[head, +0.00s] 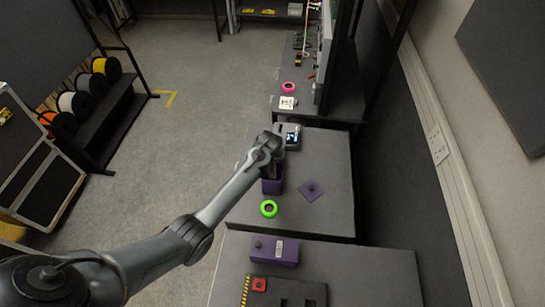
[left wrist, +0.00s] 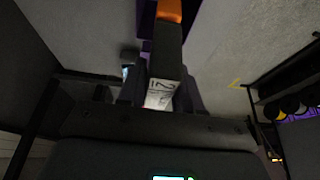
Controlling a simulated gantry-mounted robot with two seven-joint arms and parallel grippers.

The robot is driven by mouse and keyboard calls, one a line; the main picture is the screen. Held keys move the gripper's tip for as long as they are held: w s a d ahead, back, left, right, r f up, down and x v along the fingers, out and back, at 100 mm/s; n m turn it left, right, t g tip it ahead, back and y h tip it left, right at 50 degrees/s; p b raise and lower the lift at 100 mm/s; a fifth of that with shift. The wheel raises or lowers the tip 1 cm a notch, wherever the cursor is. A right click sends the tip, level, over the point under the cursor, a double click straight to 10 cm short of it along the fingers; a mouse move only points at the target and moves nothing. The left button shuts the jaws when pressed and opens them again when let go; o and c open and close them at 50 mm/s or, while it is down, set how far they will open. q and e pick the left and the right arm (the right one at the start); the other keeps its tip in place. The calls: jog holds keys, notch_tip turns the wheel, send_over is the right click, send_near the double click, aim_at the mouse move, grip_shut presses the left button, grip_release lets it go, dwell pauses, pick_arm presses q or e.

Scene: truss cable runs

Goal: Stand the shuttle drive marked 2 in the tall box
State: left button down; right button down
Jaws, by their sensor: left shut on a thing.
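My left gripper (head: 268,158) reaches over the middle bench and is shut. In the left wrist view it holds a dark shuttle drive (left wrist: 165,50) with an orange end and a white label that appears to read 2. The arm and gripper hide the drive in the head view. A purple box (head: 272,186), which looks like the tall box, stands just below the gripper; its opening is hidden. Purple surfaces show behind the drive in the left wrist view, but I cannot tell whether the drive is inside the box. My right gripper is not in view.
A purple diamond-shaped plate with a knob (head: 311,191) and a green ring (head: 269,208) lie on the middle bench. A dark device with a screen (head: 292,135) stands behind the gripper. A purple case (head: 275,250) is on the near bench. The middle bench's right side is clear.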

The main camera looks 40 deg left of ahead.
pick_arm(q)
jog(key=shift+f, duration=0.25)
dwell(0.5)
jog(key=shift+f, duration=0.45)
dwell(0.3)
jog(key=shift+f+b, duration=0.3)
dwell(0.4)
jog(key=shift+f+b, duration=0.7)
jog(key=shift+f, duration=0.35)
jog(key=shift+f+b, duration=0.9)
jog(key=shift+f, duration=0.4)
jog(key=shift+f, duration=0.15)
jog(key=shift+f+b, duration=0.55)
jog(key=shift+f, duration=0.15)
jog(key=shift+f+b, duration=0.7)
jog(key=shift+f, duration=0.2)
jog(key=shift+f+b, duration=0.8)
jog(key=shift+f, duration=0.35)
